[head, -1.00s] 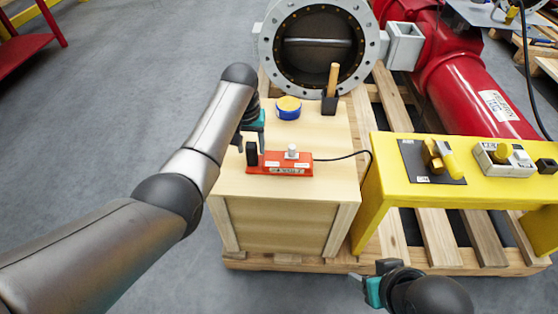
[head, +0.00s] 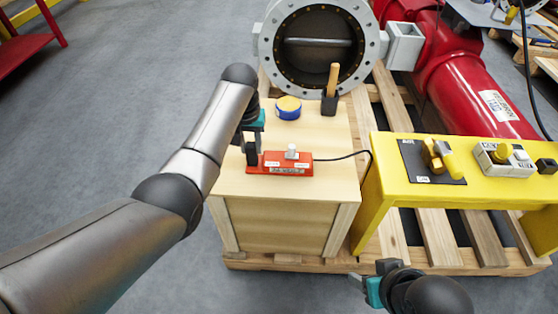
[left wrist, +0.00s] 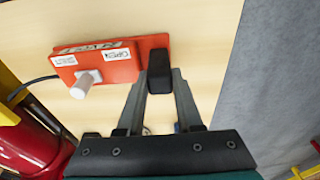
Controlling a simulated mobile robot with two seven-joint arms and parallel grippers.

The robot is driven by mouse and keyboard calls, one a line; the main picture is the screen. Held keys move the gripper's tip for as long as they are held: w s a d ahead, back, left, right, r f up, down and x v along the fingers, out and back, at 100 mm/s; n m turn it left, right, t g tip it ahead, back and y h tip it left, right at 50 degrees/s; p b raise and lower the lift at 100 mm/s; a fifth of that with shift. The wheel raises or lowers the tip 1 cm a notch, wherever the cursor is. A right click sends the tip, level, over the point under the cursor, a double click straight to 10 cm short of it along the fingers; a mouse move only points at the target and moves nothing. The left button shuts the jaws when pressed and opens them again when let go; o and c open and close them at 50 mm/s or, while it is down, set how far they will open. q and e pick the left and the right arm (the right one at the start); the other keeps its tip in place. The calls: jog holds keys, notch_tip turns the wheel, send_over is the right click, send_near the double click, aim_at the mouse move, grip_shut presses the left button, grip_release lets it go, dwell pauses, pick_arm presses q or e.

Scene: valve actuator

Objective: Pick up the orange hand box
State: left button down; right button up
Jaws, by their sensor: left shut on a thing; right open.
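The orange hand box (head: 288,163) lies on top of the wooden crate, with a white knob and labels on its upper face. A black cable runs from its right end. In the left wrist view the box (left wrist: 105,65) shows its knob and a black end piece (left wrist: 159,72). My left gripper (head: 251,155) is at the box's left end, and in the left wrist view its fingers (left wrist: 160,85) are shut on the black end piece. My right gripper (head: 362,282) is open and empty, low in front of the pallet.
The wooden crate (head: 275,225) stands on a pallet. A blue and yellow tape roll (head: 288,108) and a wooden-handled mallet (head: 331,90) stand behind the box. A yellow bench (head: 400,190) with switches is at the right. A large flanged valve (head: 318,45) is behind.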

pick_arm(q)
jog(key=shift+r, duration=0.1)
dwell(0.6)
notch_tip(320, 180, up, 8)
jog(key=shift+r, duration=0.25)
jog(key=shift+f, duration=3.95)
jog(key=shift+f, duration=0.55)
jog(key=shift+s, duration=0.1)
jog(key=shift+f, duration=0.15)
pick_arm(e)
jog(key=n+t+y, duration=0.1)
jog(key=n+y, duration=0.5)
jog(key=n, duration=0.1)
send_near(293, 147)
pick_arm(q)
jog(key=shift+s, duration=0.1)
pick_arm(e)
jog(key=shift+x, duration=5.2)
